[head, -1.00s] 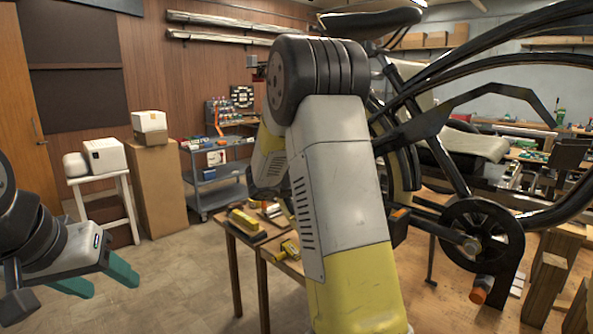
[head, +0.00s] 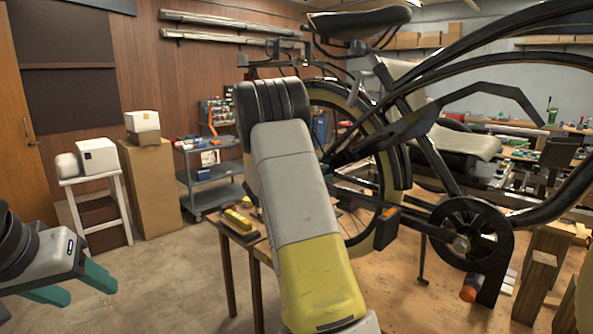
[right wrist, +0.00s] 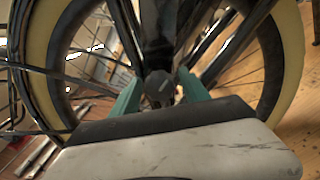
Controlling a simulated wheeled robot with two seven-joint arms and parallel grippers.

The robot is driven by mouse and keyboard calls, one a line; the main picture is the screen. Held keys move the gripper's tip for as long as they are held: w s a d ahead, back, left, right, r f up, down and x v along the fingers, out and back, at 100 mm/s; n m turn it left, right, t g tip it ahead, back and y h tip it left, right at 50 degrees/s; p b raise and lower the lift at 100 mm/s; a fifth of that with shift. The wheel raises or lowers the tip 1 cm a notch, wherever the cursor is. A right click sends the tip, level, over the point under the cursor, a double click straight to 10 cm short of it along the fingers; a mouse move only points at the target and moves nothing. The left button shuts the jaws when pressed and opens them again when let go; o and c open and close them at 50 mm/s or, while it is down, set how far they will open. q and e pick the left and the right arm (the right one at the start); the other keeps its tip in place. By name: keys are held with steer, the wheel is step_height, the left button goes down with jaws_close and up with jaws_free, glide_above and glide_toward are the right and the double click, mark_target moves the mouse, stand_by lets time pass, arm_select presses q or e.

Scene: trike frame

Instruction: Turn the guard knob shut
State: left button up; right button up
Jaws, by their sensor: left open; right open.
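The trike frame (head: 440,165) stands on the wooden bench, with its chainring (head: 470,240) at the right. A dark round knob-like part (right wrist: 158,90) shows in the right wrist view, in front of the spoked wheel (right wrist: 275,60). My right gripper (right wrist: 159,77) is open, one teal finger on each side of that part, with gaps visible. I cannot tell whether the part lies between the fingers or beyond them, nor how far it is turned. In the head view my right arm hides this gripper. My left gripper (head: 92,293) is open and empty, far from the trike.
The wooden bench (head: 400,290) carries wooden blocks (head: 537,285) at the right and a yellow-topped tool (head: 238,222) at the left. A grey cart (head: 210,175), a cardboard box (head: 150,180) and a white stand (head: 97,205) stand behind. The floor at left is clear.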

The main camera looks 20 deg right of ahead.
jaws_close()
steer(key=shift+n, duration=0.3)
steer(key=n, duration=0.9)
steer(key=shift+s, duration=0.1)
steer(key=n, duration=0.4)
steer(key=shift+n, duration=2.2)
